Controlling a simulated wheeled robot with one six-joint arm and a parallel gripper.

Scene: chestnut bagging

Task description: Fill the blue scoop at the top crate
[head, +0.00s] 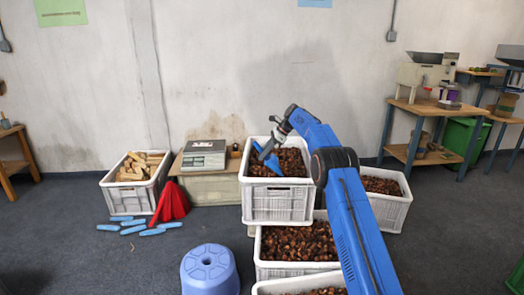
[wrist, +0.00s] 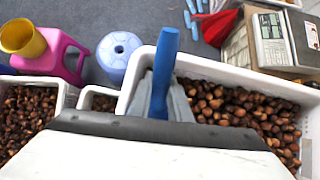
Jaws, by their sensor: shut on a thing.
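The blue scoop (head: 268,160) is at the top crate (head: 276,203), a white crate full of brown chestnuts (head: 292,161) at the top of a stack. My gripper (head: 274,143) is over the left part of this crate and shut on the scoop. In the wrist view the scoop's blue handle (wrist: 166,62) stands up between the grey fingers (wrist: 160,98), with chestnuts (wrist: 240,108) to the right. The scoop's bowl is hidden there by my gripper. I cannot tell whether it holds chestnuts.
More chestnut crates stand below and in front (head: 298,268) and to the right (head: 388,207). A scale (head: 204,155) stands left of the top crate, near a red folded thing (head: 171,203). A blue stool (head: 210,268) is at the front.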

